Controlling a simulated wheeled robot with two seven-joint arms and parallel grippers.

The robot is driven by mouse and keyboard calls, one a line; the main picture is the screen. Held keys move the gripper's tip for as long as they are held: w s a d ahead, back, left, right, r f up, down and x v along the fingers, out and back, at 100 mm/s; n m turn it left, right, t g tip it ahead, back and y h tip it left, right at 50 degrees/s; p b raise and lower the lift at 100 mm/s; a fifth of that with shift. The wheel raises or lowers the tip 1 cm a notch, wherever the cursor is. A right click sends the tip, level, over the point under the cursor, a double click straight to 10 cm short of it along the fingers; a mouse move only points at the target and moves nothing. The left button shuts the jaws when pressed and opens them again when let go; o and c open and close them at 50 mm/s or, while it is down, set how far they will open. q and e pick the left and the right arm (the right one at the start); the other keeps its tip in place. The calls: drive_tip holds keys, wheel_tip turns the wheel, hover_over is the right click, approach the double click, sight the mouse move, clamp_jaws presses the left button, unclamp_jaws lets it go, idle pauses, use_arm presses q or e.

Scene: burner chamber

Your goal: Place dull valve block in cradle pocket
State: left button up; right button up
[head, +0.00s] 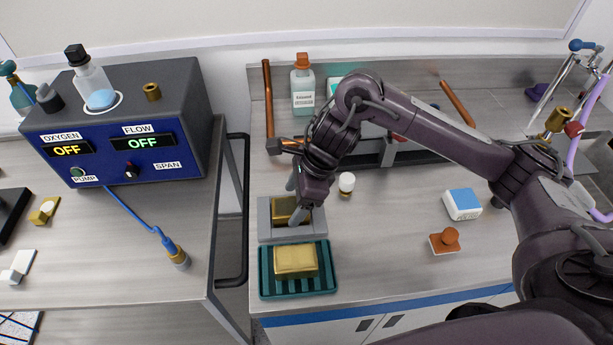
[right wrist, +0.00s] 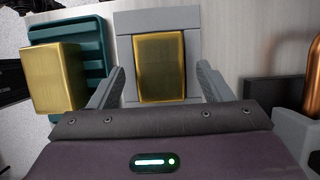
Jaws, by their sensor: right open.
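A darker, duller brass block (head: 284,208) sits in the pocket of the grey cradle (head: 264,222) on the right-hand bench. In the right wrist view the dull block (right wrist: 161,68) lies within the frame of the cradle (right wrist: 157,20), looking roughly square to it. My right gripper (head: 296,203) is open over the cradle, one finger on each side of the block. The wrist view shows gaps between the fingers (right wrist: 159,75) and the block. A brighter brass block (head: 296,260) rests on the teal ribbed tray (head: 328,275) in front of the cradle. My left gripper is not visible.
A small white-capped vial (head: 346,183) stands right of the cradle. An orange-knobbed stamp (head: 445,241) and a blue-topped white box (head: 462,203) lie farther right. A labelled bottle (head: 302,87) stands behind. The bench front right of the tray is clear.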

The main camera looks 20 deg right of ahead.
drive_tip(key=v, duration=1)
drive_tip(key=shift+r+p, duration=0.3)
drive_tip(key=shift+p, duration=0.15)
drive_tip(key=shift+s+d, duration=0.15)
drive_tip(key=shift+s, duration=0.05)
